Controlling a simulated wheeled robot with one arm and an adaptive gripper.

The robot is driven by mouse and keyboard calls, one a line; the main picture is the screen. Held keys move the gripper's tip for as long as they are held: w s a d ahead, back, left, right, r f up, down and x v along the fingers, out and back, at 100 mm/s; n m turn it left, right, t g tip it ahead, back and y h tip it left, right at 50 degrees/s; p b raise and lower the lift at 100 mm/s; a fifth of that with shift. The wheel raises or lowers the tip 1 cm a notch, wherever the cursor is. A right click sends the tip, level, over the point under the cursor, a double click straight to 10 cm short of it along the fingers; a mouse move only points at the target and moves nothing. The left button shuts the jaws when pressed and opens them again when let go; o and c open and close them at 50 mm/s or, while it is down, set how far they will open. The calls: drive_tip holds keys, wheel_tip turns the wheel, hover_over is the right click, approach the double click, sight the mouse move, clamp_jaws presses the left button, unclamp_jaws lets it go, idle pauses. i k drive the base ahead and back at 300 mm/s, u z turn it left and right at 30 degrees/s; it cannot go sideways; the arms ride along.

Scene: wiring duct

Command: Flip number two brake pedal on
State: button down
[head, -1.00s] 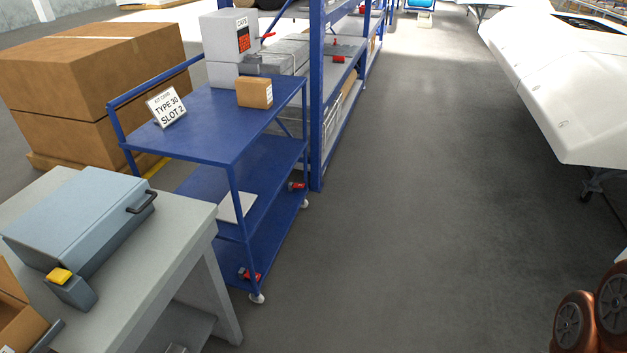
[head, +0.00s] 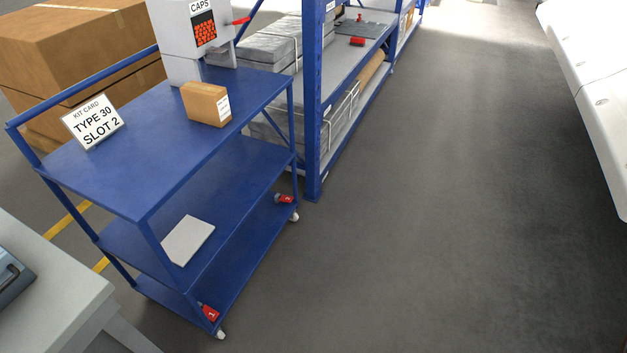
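A blue three-shelf cart (head: 150,195) stands at the left on small white casters. A red brake pedal (head: 286,198) sits by the far right caster; the mark on it is too small to read surely. A second red pedal (head: 210,313) marked 1 sits by the near caster. Both look to stick out from their dark mounts, but I cannot tell whether either is on or off. My gripper is not in view.
The cart carries a kit card (head: 93,122) reading TYPE 30 SLOT 2, a small carton (head: 207,104) and a caps dispenser (head: 190,40). A blue rack (head: 313,110) stands behind. A grey bench (head: 60,300) is front left. The floor (head: 440,220) to the right is open.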

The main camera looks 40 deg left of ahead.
sight(284, 198)
drive_tip(key=u, duration=0.3)
drive_tip(key=i, duration=1.4)
drive_tip(key=u, duration=1.75)
drive_tip(key=i, duration=0.9)
drive_tip(key=u, duration=0.9)
